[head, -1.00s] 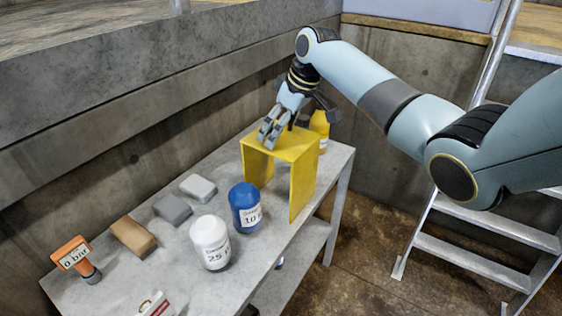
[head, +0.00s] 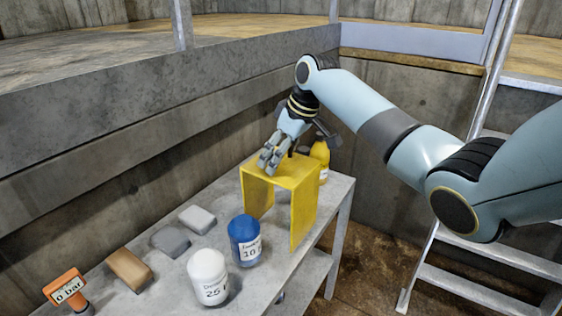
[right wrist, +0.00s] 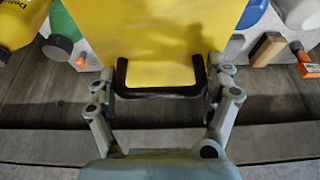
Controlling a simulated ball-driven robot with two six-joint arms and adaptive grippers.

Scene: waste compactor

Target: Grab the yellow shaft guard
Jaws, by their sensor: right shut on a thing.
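The yellow shaft guard (head: 304,210) is a bent sheet with a flat top and two upright sides, standing on the grey table. My right gripper (head: 268,163) is at the rear left edge of its top. In the right wrist view the guard (right wrist: 160,40) fills the upper middle, with a black U-shaped bar (right wrist: 160,92) at its near edge. The right gripper's (right wrist: 160,80) fingers are on both ends of this bar, shut on the guard. My left gripper is not in view.
A yellow bottle (head: 320,155) stands close behind the guard. A concrete wall runs along the back; a ladder (head: 470,255) stands at right.

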